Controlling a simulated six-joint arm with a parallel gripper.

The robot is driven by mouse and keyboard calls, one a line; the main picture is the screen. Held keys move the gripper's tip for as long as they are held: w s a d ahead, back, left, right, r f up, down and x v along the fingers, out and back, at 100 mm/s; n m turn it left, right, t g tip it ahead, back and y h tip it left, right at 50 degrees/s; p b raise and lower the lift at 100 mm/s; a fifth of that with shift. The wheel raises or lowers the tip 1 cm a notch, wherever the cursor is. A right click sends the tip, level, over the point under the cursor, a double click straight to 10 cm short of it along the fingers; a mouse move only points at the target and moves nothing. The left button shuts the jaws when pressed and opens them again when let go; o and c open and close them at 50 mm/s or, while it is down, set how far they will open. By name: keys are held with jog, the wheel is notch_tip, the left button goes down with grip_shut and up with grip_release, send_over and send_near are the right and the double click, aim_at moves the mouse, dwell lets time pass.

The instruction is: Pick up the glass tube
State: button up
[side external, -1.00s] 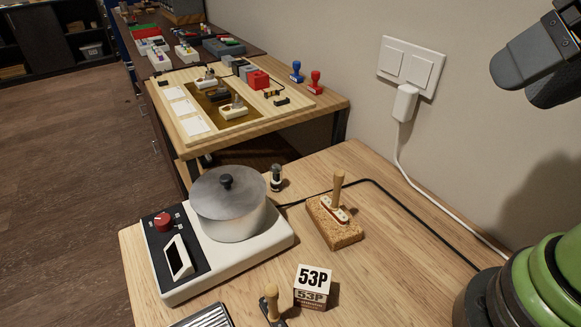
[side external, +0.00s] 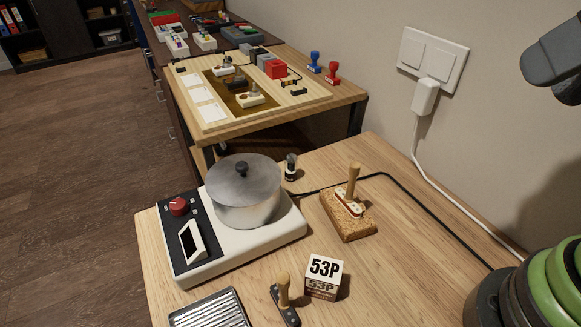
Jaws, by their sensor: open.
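A small upright glass tube (side external: 290,167) with a dark top and dark base stands on the near wooden table, just behind and right of the metal pot (side external: 243,192). It looks clear of the pot, with a thin gap. My gripper (side external: 550,77) shows only in part at the upper right edge, as dark grey finger pieces cut off by the frame. It is open, high up and far to the right of the tube. Nothing shows between its fingers.
The pot sits on a white device (side external: 262,238) with a red knob. A cork block (side external: 350,222) holding a wooden-handled stamp stands to the tube's right, with a black cable running behind. A 53P cube (side external: 323,277), another stamp (side external: 284,293) and a ribbed tray (side external: 208,310) lie in front.

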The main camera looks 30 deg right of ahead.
jog(key=shift+w, duration=0.1)
jog(key=w+d+h, duration=0.2)
jog(key=w+h, duration=0.1)
jog(key=w, duration=0.6)
jog(key=n+y, duration=0.1)
jog(key=n, duration=0.3)
send_over(289, 163)
jog(key=s+d, duration=0.1)
jog(key=s, duration=0.2)
notch_tip(289, 163, down, 21)
jog(key=shift+g, duration=0.3)
jog(key=x, duration=0.4)
jog(key=shift+f, duration=0.2)
jog(key=x, duration=0.4)
jog(key=shift+s+f, duration=0.25)
jog(key=shift+f, duration=0.1)
jog(key=shift+x, duration=0.85)
